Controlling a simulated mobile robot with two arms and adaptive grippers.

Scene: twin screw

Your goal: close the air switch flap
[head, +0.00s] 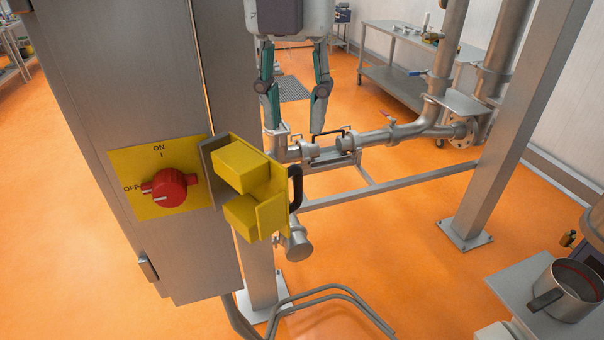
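The air switch is a red knob (168,188) on a yellow plate (150,208) marked ON and OFF, on the front of a grey metal cabinet (110,85). The yellow flap (270,215) stands open to the right of the knob, swung out from the plate, so the knob is uncovered. A black handle (297,187) is on the flap's right edge. My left gripper (294,131) hangs at the top centre, fingers spread and pointing down, with nothing held. In the picture it is above the flap and apart from it. My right gripper is not in view.
Metal pipes with valves (385,135) run behind and to the right of the flap. A steel post (510,120) stands at the right. A pot (567,290) sits on a surface at the lower right. A bench (400,30) stands at the back.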

